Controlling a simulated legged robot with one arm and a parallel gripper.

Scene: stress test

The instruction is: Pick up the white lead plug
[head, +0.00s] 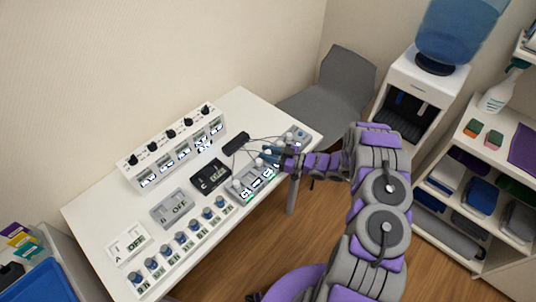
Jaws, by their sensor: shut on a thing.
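My gripper (271,154) reaches in from the right over the right end of the white table. It is shut on what looks like the small white lead plug (267,152), of which only a little shows at the fingertips. Thin dark leads run near it from a black block (236,143) on the table. The grey panel with lit green-white displays (258,183) lies just below and left of the gripper. The view is too small to tell whether the plug touches the panel or is clear of it.
The white table (95,209) also holds a white console with dark knobs (172,149), a black switch box (211,177), a grey OFF box (172,208), a white OFF box (129,243) and a row of blue knobs (181,238). A grey chair (335,90) stands behind its right end.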

